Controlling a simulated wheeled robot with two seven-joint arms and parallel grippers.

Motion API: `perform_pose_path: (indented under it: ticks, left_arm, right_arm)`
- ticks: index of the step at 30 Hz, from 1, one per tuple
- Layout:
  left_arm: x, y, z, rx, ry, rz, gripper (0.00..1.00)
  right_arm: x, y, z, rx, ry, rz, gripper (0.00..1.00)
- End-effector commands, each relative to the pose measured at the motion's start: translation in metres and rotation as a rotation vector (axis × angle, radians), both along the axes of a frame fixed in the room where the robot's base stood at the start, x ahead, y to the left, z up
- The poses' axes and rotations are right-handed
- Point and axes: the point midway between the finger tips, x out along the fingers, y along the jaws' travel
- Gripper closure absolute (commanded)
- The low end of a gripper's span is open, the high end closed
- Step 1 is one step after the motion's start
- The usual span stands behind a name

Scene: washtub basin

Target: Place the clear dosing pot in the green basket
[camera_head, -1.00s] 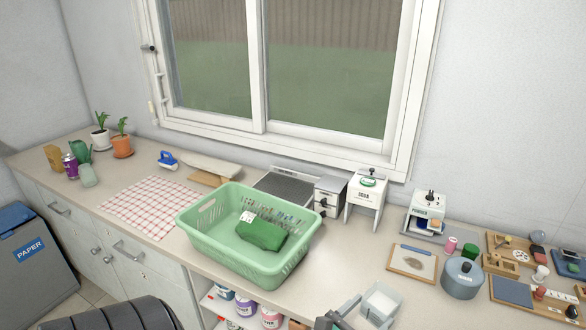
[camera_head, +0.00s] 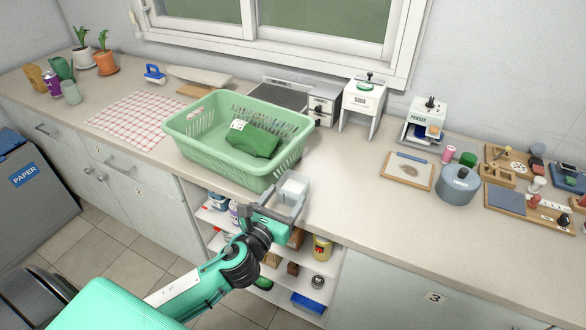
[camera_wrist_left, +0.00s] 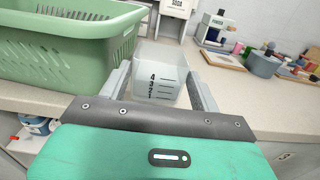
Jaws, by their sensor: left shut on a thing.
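The clear dosing pot (camera_head: 293,189) is a see-through box with dark scale marks, which show in the left wrist view (camera_wrist_left: 160,84). My left gripper (camera_head: 287,197) is shut on it, one finger on each side. The pot is at the counter's front edge, just right of the basket; I cannot tell whether it is clear of the counter. The green basket (camera_head: 225,168) stands on the counter, with a folded green cloth (camera_head: 254,143) bearing a white tag inside. The basket's side also shows in the left wrist view (camera_wrist_left: 62,60). My right gripper is not in view.
A white soda dispenser (camera_head: 362,98) and a small drawer box (camera_head: 323,104) stand behind. A grey-blue pot (camera_head: 458,185), a tray with a spoon rest (camera_head: 408,170) and a powder dispenser (camera_head: 425,121) are to the right. Open shelves hold jars below. Counter right of the pot is clear.

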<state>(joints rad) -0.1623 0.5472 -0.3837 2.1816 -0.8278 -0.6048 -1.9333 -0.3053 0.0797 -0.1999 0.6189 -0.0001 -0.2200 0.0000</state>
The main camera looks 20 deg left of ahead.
Motion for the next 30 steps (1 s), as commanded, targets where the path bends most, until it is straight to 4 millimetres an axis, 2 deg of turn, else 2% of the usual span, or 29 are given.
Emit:
perform_pose_path:
  ticks: [1,9,15,23,27,30]
  left_arm:
    - [0.013,0.0,0.004,0.0,-0.003,0.002,0.61]
    - [0.078,-0.003,0.004,-0.001,-0.002,0.001,0.61]
    - [0.118,-0.005,0.002,-0.001,-0.001,0.001,0.61]
    - [0.141,-0.005,0.002,0.0,0.0,0.001,0.61]
    - [0.139,-0.006,-0.023,-0.003,0.004,0.001,0.61]
    - [0.14,-0.006,-0.032,-0.002,0.002,0.001,0.61]
  right_arm:
    - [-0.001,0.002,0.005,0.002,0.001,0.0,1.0]
    - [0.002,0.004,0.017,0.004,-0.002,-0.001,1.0]
    - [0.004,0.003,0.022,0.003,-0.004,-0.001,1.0]
    - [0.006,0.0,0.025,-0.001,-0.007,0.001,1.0]
    - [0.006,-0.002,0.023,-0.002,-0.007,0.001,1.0]
    - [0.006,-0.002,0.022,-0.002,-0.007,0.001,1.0]
